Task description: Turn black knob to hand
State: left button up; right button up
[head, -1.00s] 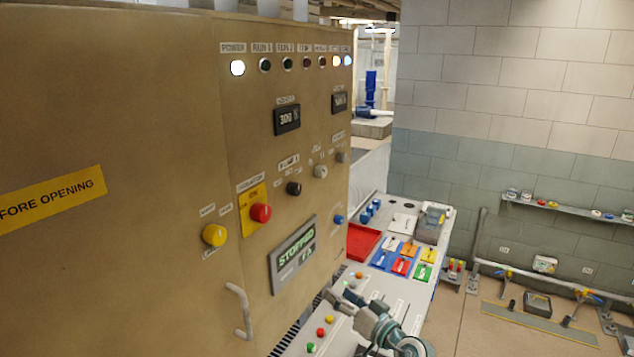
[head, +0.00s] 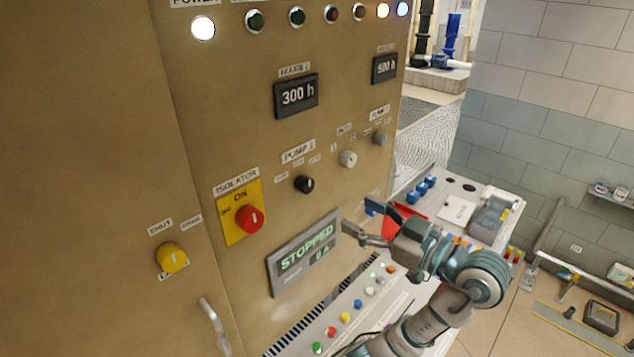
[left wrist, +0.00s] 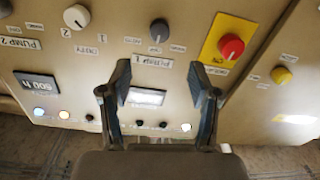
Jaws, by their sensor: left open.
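The black knob (head: 304,184) sits on the tan panel under the PUMP 1 label, left of a pale grey knob. It also shows in the left wrist view (left wrist: 159,31), upside down, at the top middle beyond the fingers. My left gripper (head: 358,217) is open and empty in front of the panel. In the head view it is right of and lower than the knob, by the display's right edge. In the left wrist view its fingers (left wrist: 160,80) are spread below the knob, apart from it. My right gripper is out of view.
A red isolator knob (head: 249,219) on a yellow plate and a yellow knob (head: 172,257) lie to the left. The pale grey knob (head: 348,158) is to the right. The STOPPED display (head: 304,252) is below. A sloping console (head: 335,314) with coloured buttons juts out underneath.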

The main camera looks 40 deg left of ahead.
aim_at(310, 188)
pick_arm(q)
jog(key=a+p, duration=0.1)
jog(key=a, duration=0.2)
jog(key=a+p, duration=0.1)
jog(key=a, duration=0.3)
jog(key=w+a+p, duration=0.1)
jog(key=a, duration=0.3)
jog(key=shift+a, duration=0.1)
jog(key=shift+a+r, duration=0.1)
jog(key=shift+a, duration=0.85)
jog(key=shift+c, duration=0.3)
jog(key=shift+a, duration=0.1)
jog(key=c, duration=1.1)
jog(key=shift+f, duration=0.2)
